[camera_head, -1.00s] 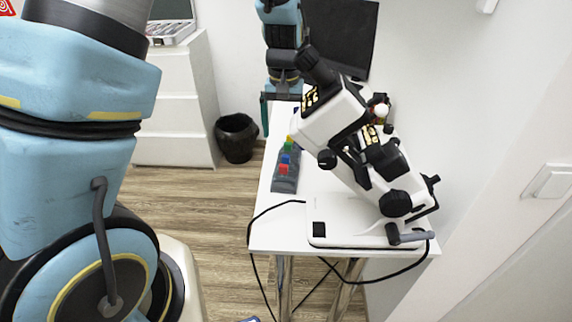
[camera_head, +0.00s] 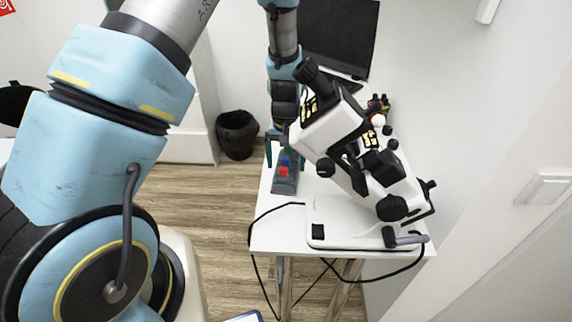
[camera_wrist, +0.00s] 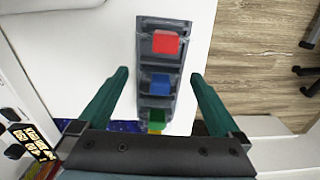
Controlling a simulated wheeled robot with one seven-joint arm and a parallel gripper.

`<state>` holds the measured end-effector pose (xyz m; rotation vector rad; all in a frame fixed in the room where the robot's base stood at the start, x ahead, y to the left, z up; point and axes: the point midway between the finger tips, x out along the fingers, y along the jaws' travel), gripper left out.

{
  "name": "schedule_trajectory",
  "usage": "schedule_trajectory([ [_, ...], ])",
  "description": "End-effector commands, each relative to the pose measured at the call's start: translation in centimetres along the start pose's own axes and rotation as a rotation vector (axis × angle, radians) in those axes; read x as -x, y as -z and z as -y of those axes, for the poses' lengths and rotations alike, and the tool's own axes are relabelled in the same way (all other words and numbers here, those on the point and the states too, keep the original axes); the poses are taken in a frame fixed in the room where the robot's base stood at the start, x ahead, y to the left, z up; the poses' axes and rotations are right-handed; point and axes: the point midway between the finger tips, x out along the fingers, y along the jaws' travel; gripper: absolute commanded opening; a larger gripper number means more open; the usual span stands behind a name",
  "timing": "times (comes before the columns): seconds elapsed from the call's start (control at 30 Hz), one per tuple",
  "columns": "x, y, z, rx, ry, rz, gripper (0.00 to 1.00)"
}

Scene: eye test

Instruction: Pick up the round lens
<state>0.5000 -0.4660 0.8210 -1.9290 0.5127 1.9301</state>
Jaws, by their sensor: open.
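I cannot make out a round lens for certain in either view. A dark tray (camera_head: 285,188) on the desk holds a row of coloured blocks. In the wrist view the tray (camera_wrist: 160,63) shows a red block (camera_wrist: 165,42), a blue block (camera_wrist: 160,84), a green block (camera_wrist: 155,115) and a yellow one mostly hidden by my gripper. My gripper (camera_wrist: 159,76) is open and empty, its two green fingers apart on either side of the tray. In the head view my gripper (camera_head: 284,150) is at the tray's far end, left of the white microscope (camera_head: 335,125).
The white desk (camera_head: 285,236) bears the microscope, with a cable along its front. A dark monitor (camera_head: 342,38) stands behind. A black bin (camera_head: 237,135) is on the floor to the left. A wall closes the right side. Bare desk shows left of the tray in the wrist view.

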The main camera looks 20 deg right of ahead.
Motion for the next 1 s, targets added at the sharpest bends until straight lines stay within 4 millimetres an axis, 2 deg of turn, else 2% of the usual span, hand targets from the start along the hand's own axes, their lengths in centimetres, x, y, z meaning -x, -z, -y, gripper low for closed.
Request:
schedule_trajectory([
  [0.23, -0.18, 0.0, 0.0, 0.0, 0.0, 0.0, 1.0],
  [0.9, -0.14, 0.0, 0.01, 0.0, 0.0, 0.0, 0.25],
  [1.0, -0.13, 0.01, 0.01, 0.0, 0.0, 0.0, 0.19],
])
